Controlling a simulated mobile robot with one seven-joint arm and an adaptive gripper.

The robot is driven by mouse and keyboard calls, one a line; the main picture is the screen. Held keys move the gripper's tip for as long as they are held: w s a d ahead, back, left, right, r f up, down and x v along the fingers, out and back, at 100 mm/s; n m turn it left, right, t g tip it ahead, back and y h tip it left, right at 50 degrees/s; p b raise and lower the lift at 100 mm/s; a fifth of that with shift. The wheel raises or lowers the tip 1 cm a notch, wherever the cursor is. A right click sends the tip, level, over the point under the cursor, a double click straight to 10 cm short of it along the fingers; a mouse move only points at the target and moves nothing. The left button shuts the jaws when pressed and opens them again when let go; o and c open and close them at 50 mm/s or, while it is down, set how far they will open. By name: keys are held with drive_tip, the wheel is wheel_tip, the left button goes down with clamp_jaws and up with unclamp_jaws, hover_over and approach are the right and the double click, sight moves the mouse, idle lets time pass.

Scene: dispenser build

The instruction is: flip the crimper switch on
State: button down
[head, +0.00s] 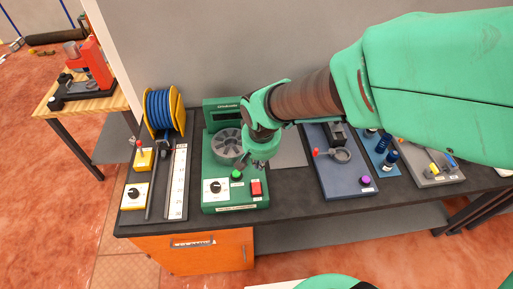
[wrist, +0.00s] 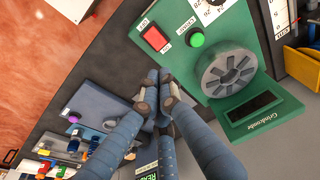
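A green machine (head: 237,202) stands on the dark bench, and its nameplate is too small to read surely. My gripper (head: 259,164) is above the machine's right side, behind the switch. In the wrist view my gripper (wrist: 157,92) has its fingers together and empty, below the switch in the picture and apart from it.
Beside the switch are a green button (head: 236,175), a dial (head: 215,188) and a slotted wheel (head: 228,143). A blue spool (head: 163,110) stands left. A blue-grey fixture (head: 340,182) with a purple button stands right. Bare bench lies between machine and fixture.

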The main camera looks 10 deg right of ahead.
sight(258, 182)
drive_tip(key=f+b, duration=0.1)
drive_tip(key=f, duration=0.3)
drive_tip(key=w+f, duration=0.1)
drive_tip(key=f, duration=0.3)
drive_tip(key=w+f+b, duration=0.1)
drive_tip(key=f, duration=0.3)
drive_tip(key=shift+w+f+b, duration=0.25)
drive_tip(key=shift+f+b, duration=0.1)
drive_tip(key=shift+f, duration=0.05)
drive_tip(key=shift+w+p, duration=0.1)
drive_tip(key=shift+p, duration=0.4)
drive_tip(key=shift+w+f+g+p, duration=0.25)
drive_tip(key=shift+g+p, duration=0.35)
drive_tip(key=shift+p, duration=0.35)
drive_tip(key=shift+f, duration=0.2)
drive_tip(key=shift+s, duration=0.15)
drive_tip(key=shift+s+r, duration=0.1)
drive_tip(key=shift+s+r, duration=0.2)
drive_tip(key=shift+s, duration=0.4)
